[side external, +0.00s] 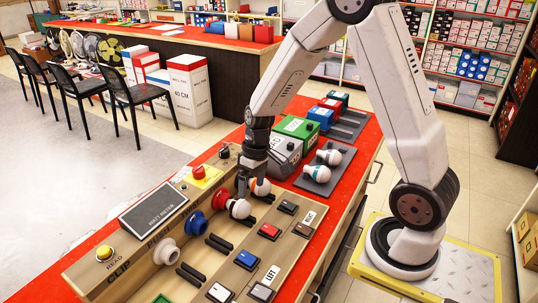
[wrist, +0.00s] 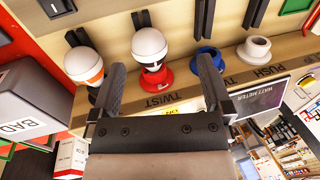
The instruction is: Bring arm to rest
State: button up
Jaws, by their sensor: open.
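My gripper (side external: 250,182) is over the beige test panel (side external: 130,262), near two white bulbs. In the wrist view, its two fingers (wrist: 158,72) are spread with visible gaps around the red socket (wrist: 155,80). A white bulb (wrist: 150,45) stands at that socket, between and beyond the fingertips, and nothing looks gripped. A second white bulb with an orange band (wrist: 83,64) is left of the fingers. In the side view, the bulbs show as one near bulb (side external: 239,208) and one farther bulb (side external: 262,188), partly hidden by my gripper.
A blue socket (side external: 196,223) and a white socket (side external: 167,251) sit along the panel, with a watt meter (side external: 152,208). More bulbs (side external: 317,172) lie on a dark tray (side external: 338,172).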

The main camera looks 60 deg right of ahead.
jog(key=s+a+r+t+h, duration=0.2)
jog(key=s+a+r, duration=0.2)
jog(key=s, duration=0.4)
jog(key=shift+s+a+r+h, duration=0.2)
jog(key=shift+s+a+h, duration=0.1)
jog(key=shift+s, duration=0.1)
dwell(0.6)
